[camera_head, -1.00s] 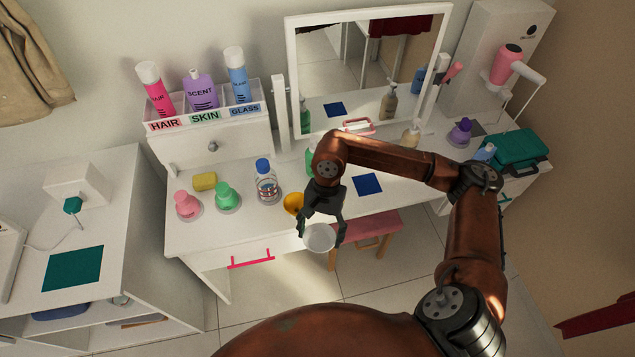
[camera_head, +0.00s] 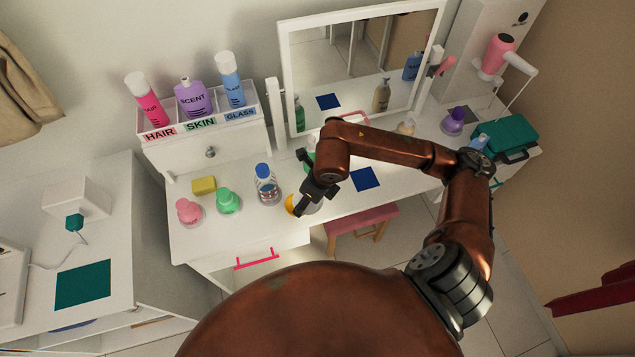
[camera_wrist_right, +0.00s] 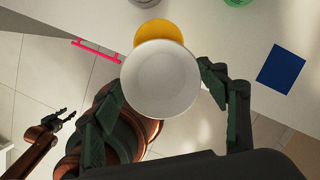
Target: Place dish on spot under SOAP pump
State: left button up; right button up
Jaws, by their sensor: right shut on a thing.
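A round white dish (camera_wrist_right: 160,78) is held between the dark fingers of my right gripper (camera_wrist_right: 161,80), shut on it. In the head view the right gripper (camera_head: 308,202) is near the front edge of the white vanity table (camera_head: 225,238) and mostly covers the dish. A round yellow thing (camera_wrist_right: 158,33) shows partly behind the dish. A beige pump bottle (camera_head: 407,126) stands before the mirror, partly behind my arm. A green bottle (camera_head: 309,152) is also partly hidden. No SOAP label is readable. My left gripper (camera_wrist_right: 66,116) is open and empty at the left of the wrist view.
A blue square (camera_head: 367,179) lies on the table right of the right gripper. A pink stool (camera_head: 362,218) is below the front edge.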

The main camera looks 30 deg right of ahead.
jog(key=w+d+f, duration=0.8)
jog(key=d, duration=0.1)
jog(key=shift+w+d+f, duration=0.1)
jog(key=shift+w+f, duration=0.15)
jog(key=shift+w, duration=0.15)
jog(key=shift+w+d+f, duration=0.15)
jog(key=shift+d+f, duration=0.05)
jog(key=shift+f, duration=0.15)
jog(key=shift+d+x, duration=0.2)
jog(key=shift+x, duration=0.7)
jog(key=shift+d+x, duration=0.2)
jog(key=shift+x, duration=0.7)
jog(key=shift+f, duration=0.15)
jog(key=shift+f+b, duration=0.15)
jog(key=shift+b, duration=0.15)
jog(key=o, duration=1.2)
jog(key=shift+s, duration=0.25)
